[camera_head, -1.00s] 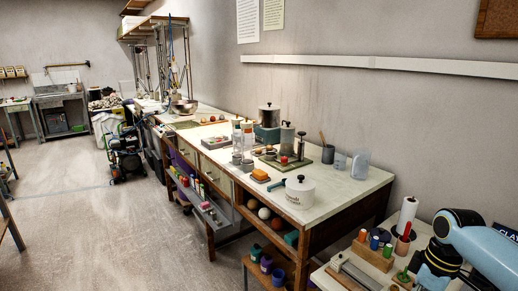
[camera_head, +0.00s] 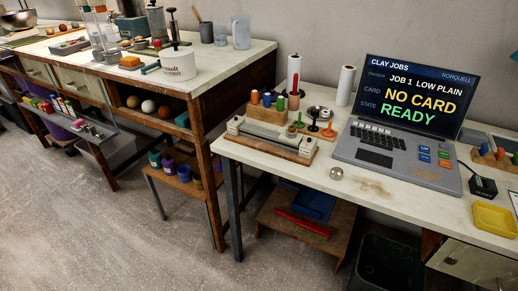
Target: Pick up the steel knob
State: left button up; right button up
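A small round shiny silver piece, which looks like the steel knob (camera_head: 337,173), lies on the pale top of the right-hand workbench (camera_head: 300,178). It sits near the bench's front edge, in front of the laptop-like console (camera_head: 385,150) and to the right of a wooden-framed tool block (camera_head: 270,140). Nothing covers it. Neither of my grippers shows in this view.
The console screen (camera_head: 418,95) reads "NO CARD READY". Coloured-handled tools (camera_head: 325,130) stand behind the knob. A yellow tray (camera_head: 494,218) and a small black box (camera_head: 483,187) are at the right. Bench surface around the knob is mostly clear.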

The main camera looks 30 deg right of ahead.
aim_at(336, 174)
jog(key=z, duration=1.35)
